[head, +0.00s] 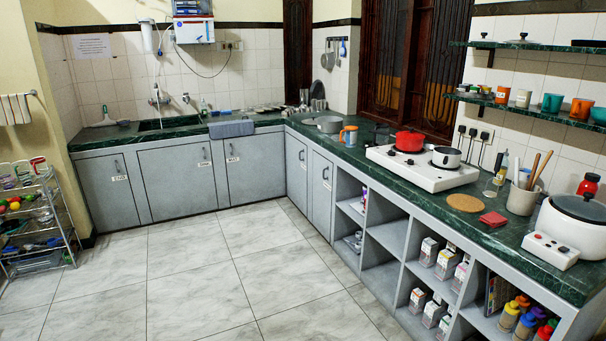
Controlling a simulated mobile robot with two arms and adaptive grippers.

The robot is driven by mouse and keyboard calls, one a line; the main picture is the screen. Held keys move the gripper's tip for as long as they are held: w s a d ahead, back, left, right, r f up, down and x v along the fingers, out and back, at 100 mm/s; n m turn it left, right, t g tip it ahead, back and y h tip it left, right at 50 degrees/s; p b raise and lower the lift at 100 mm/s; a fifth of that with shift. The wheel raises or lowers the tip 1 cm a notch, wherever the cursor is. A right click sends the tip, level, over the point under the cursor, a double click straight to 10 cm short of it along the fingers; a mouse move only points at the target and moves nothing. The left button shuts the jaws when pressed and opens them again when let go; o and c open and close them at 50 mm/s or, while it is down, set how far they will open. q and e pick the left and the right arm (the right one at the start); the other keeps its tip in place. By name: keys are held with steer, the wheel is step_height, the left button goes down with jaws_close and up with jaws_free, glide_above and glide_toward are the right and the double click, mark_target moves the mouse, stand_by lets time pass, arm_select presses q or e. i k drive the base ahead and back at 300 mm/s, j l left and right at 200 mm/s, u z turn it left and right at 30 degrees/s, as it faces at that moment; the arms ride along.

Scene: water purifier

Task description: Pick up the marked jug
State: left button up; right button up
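The water purifier (193,28) hangs on the back wall above the sink counter. Neither of my grippers is in view.
The stove (422,172) holds a red pot (410,141) and a white pan (446,157). A large white cooker (572,228) stands at the near right. A wire rack (38,222) stands at left. The tiled floor (190,285) is clear.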

mark_target(350, 131)
steer(key=i+u, duration=0.45)
steer(key=i, duration=1.05)
steer(key=i+l+z, duration=0.3)
steer(key=i, duration=0.3)
steer(key=i+z, duration=0.3)
steer(key=i, duration=0.3)
steer(key=i+j+z, duration=0.1)
steer(key=i+z, duration=0.2)
steer(key=i, duration=0.35)
steer(key=i+j+z, duration=0.3)
steer(key=i, duration=0.3)
